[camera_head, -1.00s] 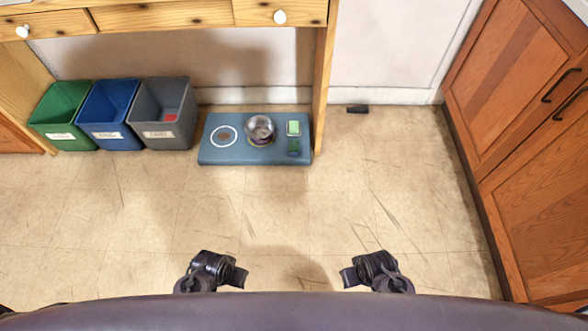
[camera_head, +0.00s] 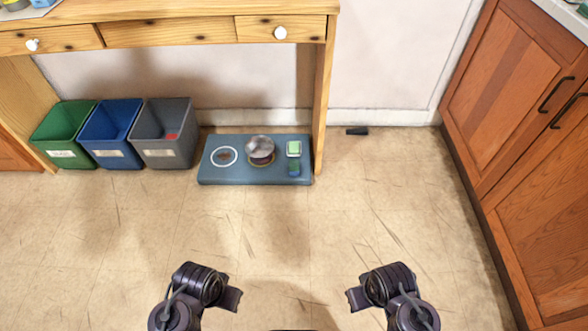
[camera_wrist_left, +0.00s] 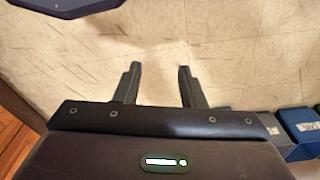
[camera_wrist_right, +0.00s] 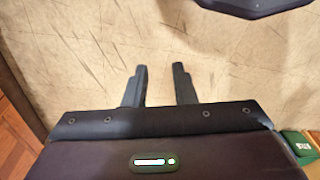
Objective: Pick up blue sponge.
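A small blue block with a dark green top (camera_head: 294,169) lies at the front right of a low grey-blue platform (camera_head: 225,178) on the floor; it looks like the blue sponge, but is small in view. A pale green and white block (camera_head: 294,148) lies just behind it. My left gripper (camera_head: 232,298) and right gripper (camera_head: 355,298) are over the near floor, well short of the platform. In the wrist views, the fingers of the left gripper (camera_wrist_left: 160,70) and right gripper (camera_wrist_right: 160,70) stand apart with only floor between them. Neither wrist view shows the sponge.
A metal pot (camera_head: 260,149) and a white ring (camera_head: 224,156) are on the platform. Green (camera_head: 62,134), blue (camera_head: 110,133) and grey (camera_head: 162,134) bins stand left of it. A wooden desk (camera_head: 170,32) overhangs the platform's back. Cabinets (camera_head: 520,100) line the right. Floor ahead is clear.

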